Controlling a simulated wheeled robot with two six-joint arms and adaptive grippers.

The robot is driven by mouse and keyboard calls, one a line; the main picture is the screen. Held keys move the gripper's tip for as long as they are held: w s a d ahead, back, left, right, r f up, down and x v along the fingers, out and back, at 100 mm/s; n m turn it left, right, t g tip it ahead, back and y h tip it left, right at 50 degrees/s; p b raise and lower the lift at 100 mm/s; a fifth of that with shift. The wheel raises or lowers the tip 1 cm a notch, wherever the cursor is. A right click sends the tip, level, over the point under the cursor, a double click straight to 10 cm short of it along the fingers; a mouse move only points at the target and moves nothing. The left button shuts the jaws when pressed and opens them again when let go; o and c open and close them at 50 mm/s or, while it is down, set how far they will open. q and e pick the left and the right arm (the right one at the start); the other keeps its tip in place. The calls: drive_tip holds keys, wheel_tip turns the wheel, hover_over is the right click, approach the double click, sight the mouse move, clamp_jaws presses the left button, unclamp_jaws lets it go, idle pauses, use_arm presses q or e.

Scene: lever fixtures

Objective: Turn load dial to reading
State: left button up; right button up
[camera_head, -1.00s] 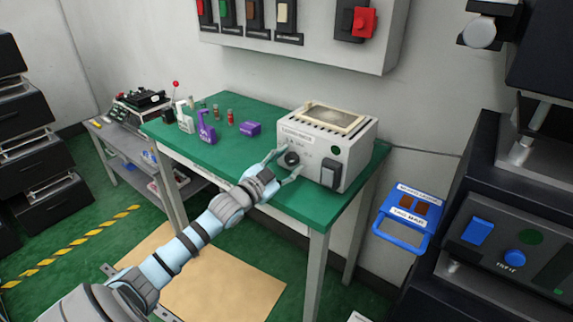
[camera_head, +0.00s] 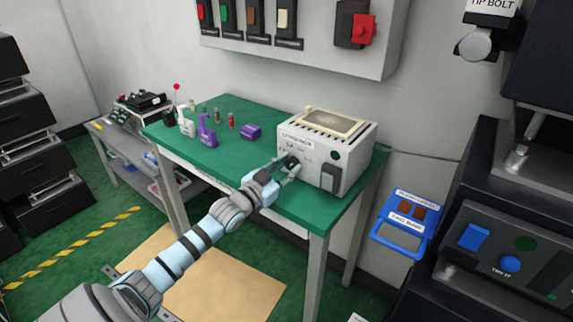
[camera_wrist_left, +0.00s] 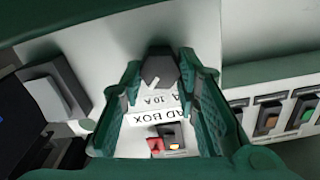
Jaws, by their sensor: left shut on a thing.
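The load box is a pale grey case (camera_head: 350,158) on the green table, with a dark round load dial (camera_head: 292,162) on its front. My left gripper (camera_head: 284,168) reaches the front of the box and is shut on the dial. In the left wrist view, the grey faceted dial (camera_wrist_left: 160,70) sits between the two green fingers of my left gripper (camera_wrist_left: 158,76). Part of a label reading "AD BOX" and "10 A" shows beside it. The fingers hide part of the dial scale, and its reading is too small to tell. My right gripper is not in view.
A large dark switch (camera_head: 330,178) is on the box front, right of the dial. Bottles and a purple block (camera_head: 250,131) stand further left on the green table (camera_head: 225,160). A wall panel with switches (camera_head: 300,40) hangs above. A blue tag base (camera_head: 403,228) is at right.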

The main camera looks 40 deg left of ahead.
use_arm(q)
drive_tip(key=n+p, duration=0.1)
drive_tip(key=n, duration=0.4)
drive_tip(key=shift+a, duration=0.1)
drive_tip(key=n, duration=0.7)
drive_tip(key=shift+p, duration=0.35)
drive_tip(key=shift+f, duration=0.1)
drive_tip(key=o, duration=1.2)
drive_tip(key=shift+c, duration=0.2)
